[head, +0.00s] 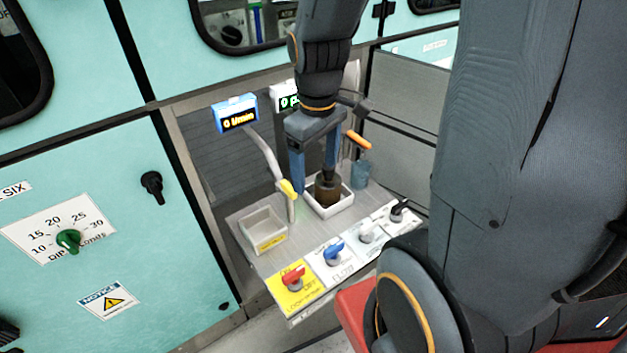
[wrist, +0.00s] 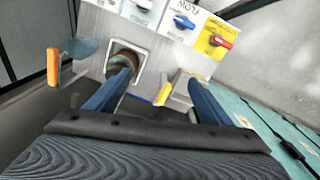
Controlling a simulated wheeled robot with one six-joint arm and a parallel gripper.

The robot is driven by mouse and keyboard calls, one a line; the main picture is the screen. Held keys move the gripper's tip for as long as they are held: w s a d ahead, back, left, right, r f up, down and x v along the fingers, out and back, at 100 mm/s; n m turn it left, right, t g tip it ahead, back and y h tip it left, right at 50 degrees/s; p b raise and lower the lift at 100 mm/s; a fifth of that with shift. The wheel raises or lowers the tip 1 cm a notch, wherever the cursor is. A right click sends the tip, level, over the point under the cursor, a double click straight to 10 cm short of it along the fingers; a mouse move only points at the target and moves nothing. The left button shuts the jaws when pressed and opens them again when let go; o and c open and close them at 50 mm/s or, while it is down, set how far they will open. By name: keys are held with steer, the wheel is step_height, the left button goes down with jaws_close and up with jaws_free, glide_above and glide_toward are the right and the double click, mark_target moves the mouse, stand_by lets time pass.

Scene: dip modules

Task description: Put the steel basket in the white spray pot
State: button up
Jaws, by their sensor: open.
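My gripper (head: 314,184) is open, pointing down, with its two blue fingers spread. Its right finger in the head view is close to a dark brown cylinder (head: 327,194) standing in a white square pot (head: 338,208); I cannot tell if they touch. The cylinder also shows in the wrist view (wrist: 122,59), beside the left finger. A small blue-grey container (head: 361,174) with an orange handle (head: 358,141) stands just right of that pot. Which of these is the steel basket is unclear.
A row of labelled rotary switches lines the panel's front edge, including a red knob (head: 293,278) and a blue knob (head: 333,251). Two small displays, one blue-framed (head: 236,113), stand behind. Turquoise cabinet walls (head: 80,180) bound the left side.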

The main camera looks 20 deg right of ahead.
steer(key=s+a+m, duration=0.1)
steer(key=s+m, duration=0.2)
steer(key=s+a+m, duration=0.1)
steer(key=m, duration=0.1)
steer(key=shift+s+a, duration=0.15)
steer(key=shift+a, duration=0.15)
